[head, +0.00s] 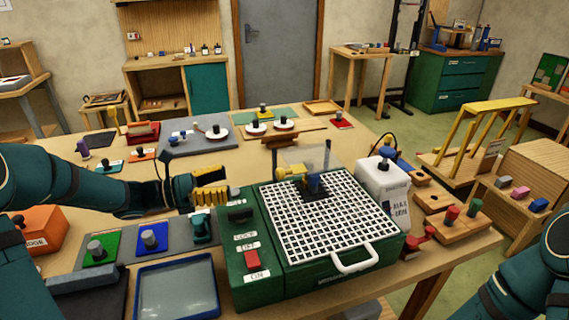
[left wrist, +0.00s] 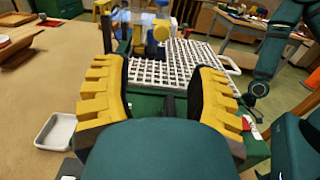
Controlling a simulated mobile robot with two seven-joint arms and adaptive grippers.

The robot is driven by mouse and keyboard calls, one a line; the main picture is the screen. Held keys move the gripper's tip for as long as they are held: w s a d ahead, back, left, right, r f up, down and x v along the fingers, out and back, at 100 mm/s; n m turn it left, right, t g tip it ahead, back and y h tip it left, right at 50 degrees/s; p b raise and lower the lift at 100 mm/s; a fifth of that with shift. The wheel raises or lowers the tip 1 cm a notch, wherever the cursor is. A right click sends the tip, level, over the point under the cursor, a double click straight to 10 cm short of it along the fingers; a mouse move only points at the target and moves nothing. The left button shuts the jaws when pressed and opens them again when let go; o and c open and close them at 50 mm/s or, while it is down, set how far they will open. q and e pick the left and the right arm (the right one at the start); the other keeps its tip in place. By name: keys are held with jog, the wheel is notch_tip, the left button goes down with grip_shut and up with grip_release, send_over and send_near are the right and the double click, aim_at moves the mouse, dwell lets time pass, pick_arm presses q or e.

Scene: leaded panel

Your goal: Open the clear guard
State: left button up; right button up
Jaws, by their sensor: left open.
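The clear guard (head: 309,155) is a see-through panel at the back of a green machine (head: 258,225). My left gripper (head: 222,196) has yellow ridged fingers and is open and empty. It is left of the machine, apart from the guard; its fingers (left wrist: 163,92) frame the grid in the wrist view. My right gripper is not clearly visible.
A red switch (head: 251,260) and a black knob (head: 240,214) are on the machine's left side. A blue tray (head: 177,290) lies at the front left. Coloured blocks on mats lie below my left arm.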

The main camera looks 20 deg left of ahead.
aim_at(277, 173)
pick_arm(q)
jog(key=shift+w+d, duration=0.2)
jog(key=shift+d, duration=0.25)
jog(key=b+x, duration=0.2)
jog(key=x, duration=1)
jog(key=shift+w+d, duration=0.1)
jog(key=shift+d, duration=0.15)
grip_shut()
